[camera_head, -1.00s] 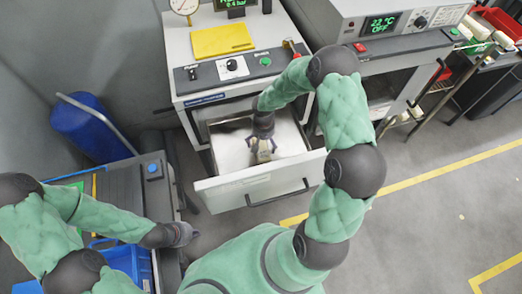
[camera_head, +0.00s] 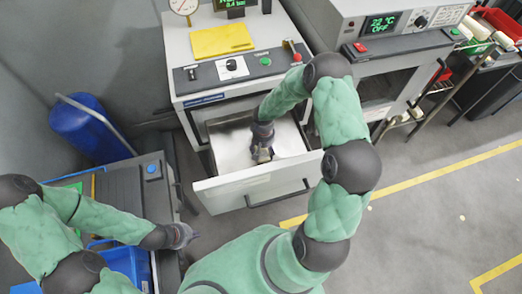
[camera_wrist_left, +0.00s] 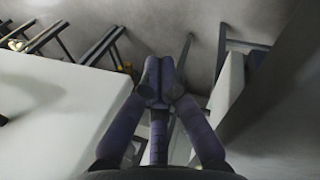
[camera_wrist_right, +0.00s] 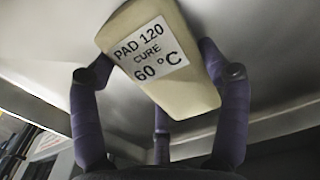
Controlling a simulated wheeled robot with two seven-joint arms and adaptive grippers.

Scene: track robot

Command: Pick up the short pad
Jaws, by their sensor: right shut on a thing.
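A cream pad (camera_wrist_right: 160,60) with a white label reading "PAD 120 CURE 60 °C" lies between the fingers of my right gripper (camera_wrist_right: 160,85) in the right wrist view. That gripper is shut on the pad. In the head view my right gripper (camera_head: 262,154) is inside the open drawer (camera_head: 245,190), and the pad is mostly hidden by it. My left gripper (camera_head: 185,236) is empty at the left, beside the dark bench; in the left wrist view its fingertips (camera_wrist_left: 160,85) are together.
The drawer belongs to a press-like machine (camera_head: 212,75) with a yellow plate (camera_head: 222,40) on top. A second machine (camera_head: 400,25) reads 22 °C OFF. A blue cylinder (camera_head: 92,128) and blue bin (camera_head: 125,262) are at the left. Floor right of the drawer is clear.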

